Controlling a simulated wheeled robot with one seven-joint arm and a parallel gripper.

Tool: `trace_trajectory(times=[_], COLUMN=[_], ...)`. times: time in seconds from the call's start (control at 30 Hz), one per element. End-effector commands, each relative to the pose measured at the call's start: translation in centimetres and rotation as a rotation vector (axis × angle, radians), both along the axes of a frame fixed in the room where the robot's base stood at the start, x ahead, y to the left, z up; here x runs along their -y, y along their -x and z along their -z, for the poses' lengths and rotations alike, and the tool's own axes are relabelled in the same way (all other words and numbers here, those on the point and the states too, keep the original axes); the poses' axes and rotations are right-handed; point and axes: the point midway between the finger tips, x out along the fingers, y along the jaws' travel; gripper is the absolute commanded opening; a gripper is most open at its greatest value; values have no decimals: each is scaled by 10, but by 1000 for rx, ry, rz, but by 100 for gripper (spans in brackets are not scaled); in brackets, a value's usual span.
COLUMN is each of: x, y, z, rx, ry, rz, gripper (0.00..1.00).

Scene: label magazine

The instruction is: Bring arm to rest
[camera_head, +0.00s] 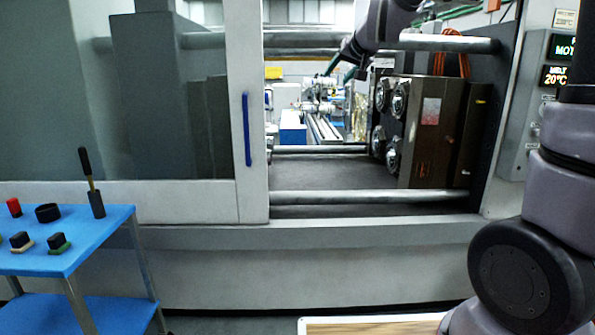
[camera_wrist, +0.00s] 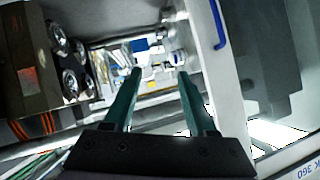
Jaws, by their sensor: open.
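My gripper (camera_wrist: 160,73) shows in the wrist view with its two dark green fingers apart and nothing between them. In the head view my arm comes up from the lower right, leaves the frame, and shows again at the top. There my gripper (camera_head: 340,62) hangs in the open doorway of the large moulding machine, near the upper rail and left of the mould block (camera_head: 432,130). The mould block also shows in the wrist view (camera_wrist: 28,65), at the left and apart from the fingers.
A sliding door (camera_head: 205,120) with a blue handle (camera_head: 246,130) covers the machine's left side. Metal tie bars (camera_head: 360,197) cross the opening. A blue cart (camera_head: 85,235) with small parts stands at the lower left. A control panel (camera_head: 540,110) is at the right.

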Motion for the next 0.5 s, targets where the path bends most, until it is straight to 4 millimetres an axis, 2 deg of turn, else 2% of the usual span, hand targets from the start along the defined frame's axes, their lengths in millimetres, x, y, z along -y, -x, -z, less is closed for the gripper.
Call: trace_trajectory(times=[0.03, 0.17, 0.2, 0.4, 0.5], x=[21, 62, 72, 114, 125], y=[27, 97, 120, 227, 266], z=[-7, -4, -2, 25, 39], rx=[-33, -141, -175, -337, -398], ry=[-9, -24, -27, -44, -51], rz=[13, 43, 55, 130, 164], gripper=[57, 57, 57, 57, 57])
